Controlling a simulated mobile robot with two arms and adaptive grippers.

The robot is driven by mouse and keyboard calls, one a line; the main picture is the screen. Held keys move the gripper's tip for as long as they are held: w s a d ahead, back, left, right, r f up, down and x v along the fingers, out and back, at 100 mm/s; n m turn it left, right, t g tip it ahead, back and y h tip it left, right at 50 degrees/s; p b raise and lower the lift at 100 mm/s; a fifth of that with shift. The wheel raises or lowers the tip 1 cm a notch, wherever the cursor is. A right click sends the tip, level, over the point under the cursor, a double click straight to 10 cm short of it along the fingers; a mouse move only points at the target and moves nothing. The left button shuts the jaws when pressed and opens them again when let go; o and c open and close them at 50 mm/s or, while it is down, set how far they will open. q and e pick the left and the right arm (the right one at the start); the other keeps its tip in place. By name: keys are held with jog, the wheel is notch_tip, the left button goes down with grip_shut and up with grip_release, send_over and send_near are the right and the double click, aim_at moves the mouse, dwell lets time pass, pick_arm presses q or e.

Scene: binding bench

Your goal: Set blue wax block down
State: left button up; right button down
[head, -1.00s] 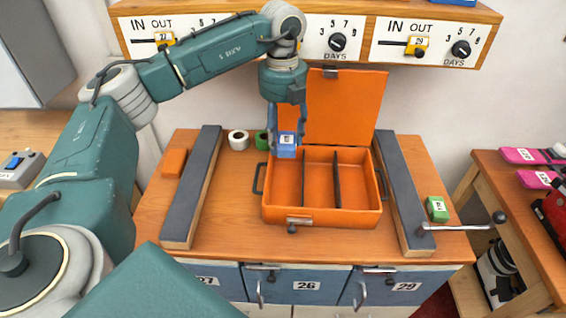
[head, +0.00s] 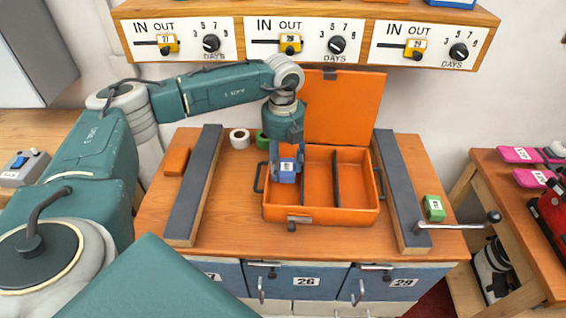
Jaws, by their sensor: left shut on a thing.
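The blue wax block (head: 287,172) has a white label and is held low inside the left part of the open orange box (head: 335,214). My left gripper (head: 287,160) is shut on the block, pointing down from above. The block overlaps the left divider in the picture, and I cannot tell whether it touches the box floor. The middle and right compartments look empty. My right gripper is not in view.
The box lid (head: 345,105) stands open behind. Two dark-topped rails (head: 205,170) and (head: 400,180) flank the box. An orange block (head: 176,161), tape rolls (head: 239,138) and a green block (head: 434,208) lie on the bench (head: 240,215). A lever (head: 460,226) sticks out at right.

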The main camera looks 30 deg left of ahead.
aim_at(283, 166)
pick_arm(q)
jog(key=shift+f+b, duration=0.35)
jog(key=shift+f, duration=0.25)
jog(key=o, duration=1.2)
jog(key=shift+r, duration=0.3)
jog(key=shift+r+p, duration=0.6)
jog(key=shift+p, duration=0.05)
jog(key=shift+r+b, duration=1.55)
jog(key=shift+r, duration=4.2)
